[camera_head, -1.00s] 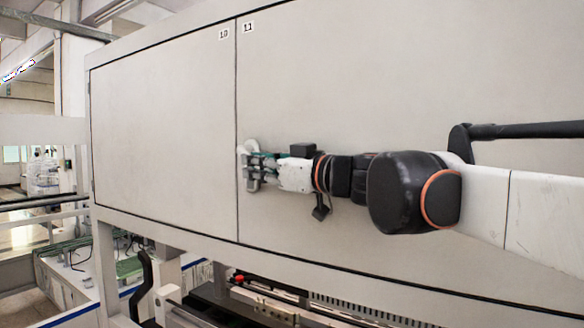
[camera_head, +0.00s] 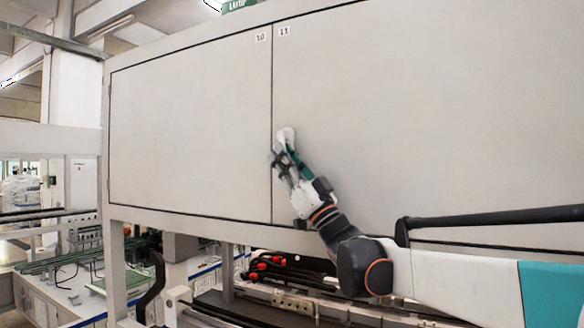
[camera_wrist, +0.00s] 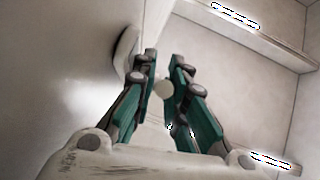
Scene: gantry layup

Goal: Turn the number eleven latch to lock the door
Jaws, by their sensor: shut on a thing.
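The door numbered 11 (camera_head: 430,110) is flat against the cabinet, its left edge along the seam with the door numbered 10. Its latch (camera_head: 286,133) is a small pale rounded piece beside that seam, with its lower part hidden by my fingers. My gripper (camera_head: 283,157) is shut on the latch, with the fingers pointing up and slightly left along the door face. In the wrist view, the green-and-black fingers (camera_wrist: 164,68) stand close on both sides of a pale part. The latch's rounded base (camera_wrist: 127,48) shows beside the left finger, against the door.
The door numbered 10 (camera_head: 190,125) looks shut, on the left. Below the doors is an open bay with rails, cables and red-tipped parts (camera_head: 262,268). A bench with green boards (camera_head: 115,280) stands at lower left.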

